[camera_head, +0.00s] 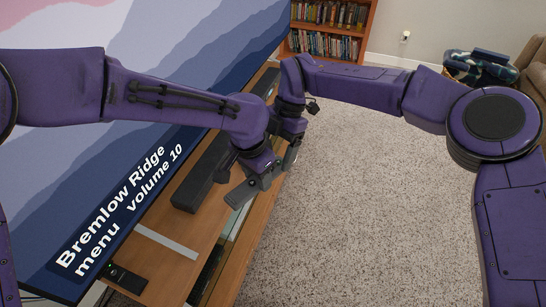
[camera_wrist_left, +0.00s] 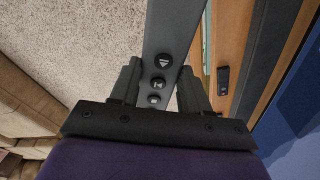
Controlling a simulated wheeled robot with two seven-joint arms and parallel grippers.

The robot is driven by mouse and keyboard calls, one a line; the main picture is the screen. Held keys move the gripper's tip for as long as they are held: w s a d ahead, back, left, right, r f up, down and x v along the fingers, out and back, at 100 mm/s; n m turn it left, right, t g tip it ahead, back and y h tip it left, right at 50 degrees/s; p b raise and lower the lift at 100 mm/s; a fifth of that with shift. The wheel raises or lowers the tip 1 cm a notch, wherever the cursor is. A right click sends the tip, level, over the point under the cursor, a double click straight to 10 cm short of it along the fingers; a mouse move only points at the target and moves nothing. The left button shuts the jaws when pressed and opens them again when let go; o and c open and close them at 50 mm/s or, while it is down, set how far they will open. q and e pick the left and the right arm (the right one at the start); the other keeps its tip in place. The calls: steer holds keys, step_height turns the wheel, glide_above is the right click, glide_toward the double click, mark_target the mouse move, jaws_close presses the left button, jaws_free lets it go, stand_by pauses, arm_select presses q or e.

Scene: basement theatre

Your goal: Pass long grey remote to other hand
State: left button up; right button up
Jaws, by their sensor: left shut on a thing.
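The long grey remote (camera_head: 240,195) is held by my left gripper (camera_head: 262,178) above the front edge of the wooden TV stand. In the left wrist view the remote (camera_wrist_left: 173,30) runs up between the fingers of my left gripper (camera_wrist_left: 160,88), with round dark buttons facing the camera. Its far end leaves the top of that view. My right gripper (camera_head: 290,157) is close beside the left one in the head view, partly hidden behind the left wrist. I cannot tell whether its jaws are open or touch the remote.
The wooden TV stand (camera_head: 240,245) carries a dark soundbar (camera_head: 188,193), a pale strip (camera_head: 166,242) and a black box (camera_head: 125,279). A large TV screen (camera_head: 60,170) stands at the left. Carpet (camera_head: 370,220) is clear at right. A bookcase (camera_head: 328,42) stands at the back.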

mark_target(253, 182)
steer(key=shift+x, duration=1.3)
arm_select(q)
steer(key=shift+d, duration=0.1)
arm_select(e)
steer(key=shift+w, duration=0.1)
steer(key=c, duration=1.2)
arm_select(q)
steer(key=o, duration=1.2)
steer(key=shift+r, duration=0.1)
steer(key=r, duration=0.8)
steer(key=s+a+r, duration=0.1)
steer(key=r, duration=0.2)
steer(key=shift+r, duration=0.4)
